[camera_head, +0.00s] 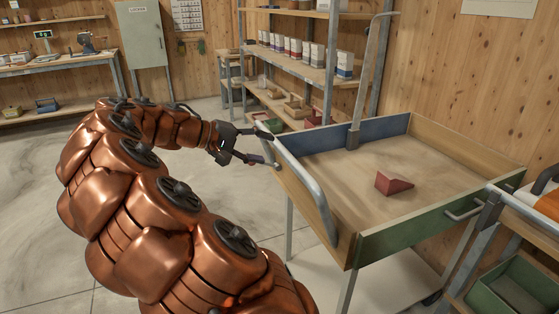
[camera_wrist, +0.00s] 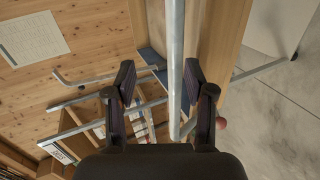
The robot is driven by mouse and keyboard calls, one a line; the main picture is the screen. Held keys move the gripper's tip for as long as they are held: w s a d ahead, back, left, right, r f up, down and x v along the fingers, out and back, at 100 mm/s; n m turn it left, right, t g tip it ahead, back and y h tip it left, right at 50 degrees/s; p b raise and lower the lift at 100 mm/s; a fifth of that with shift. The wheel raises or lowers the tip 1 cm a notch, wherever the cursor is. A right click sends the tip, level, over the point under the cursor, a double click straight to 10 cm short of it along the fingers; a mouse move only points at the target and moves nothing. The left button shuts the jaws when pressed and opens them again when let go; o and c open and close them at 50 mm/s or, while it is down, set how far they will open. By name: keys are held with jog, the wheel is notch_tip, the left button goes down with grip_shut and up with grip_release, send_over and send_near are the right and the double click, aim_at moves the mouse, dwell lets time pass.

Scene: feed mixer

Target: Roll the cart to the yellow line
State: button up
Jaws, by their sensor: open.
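The cart (camera_head: 428,234) is a shallow wooden tray on metal legs, with a green front wall and a blue back wall. A bare metal push bar (camera_head: 312,190) runs along its left side. My gripper (camera_head: 262,147) is open at the far end of this bar. In the wrist view the bar (camera_wrist: 175,55) passes between the spread fingers of my gripper (camera_wrist: 160,80), nearer the right one; contact cannot be told. A red wedge-shaped piece (camera_head: 393,184) lies on the tray's tan floor. No yellow line shows in either view.
A shelf rack (camera_head: 300,48) with boxes and bins stands behind the cart. A metal frame with a green bin (camera_head: 515,288) stands close at the cart's right. A workbench (camera_head: 55,66) and a grey locker (camera_head: 143,40) line the back wall. The concrete floor (camera_head: 40,200) at left is clear.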

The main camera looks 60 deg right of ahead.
aim_at(276, 149)
jog(key=w+d+f+g+h+b, duration=0.1)
jog(key=w+d+f+h+b, duration=0.15)
jog(key=w+d+f, duration=0.3)
jog(key=shift+n, duration=0.4)
jog(key=shift+w+x, duration=0.2)
jog(key=shift+x, duration=3.55)
jog(key=shift+d+r, duration=0.15)
jog(key=shift+d, duration=0.05)
jog(key=shift+c, duration=0.3)
grip_shut()
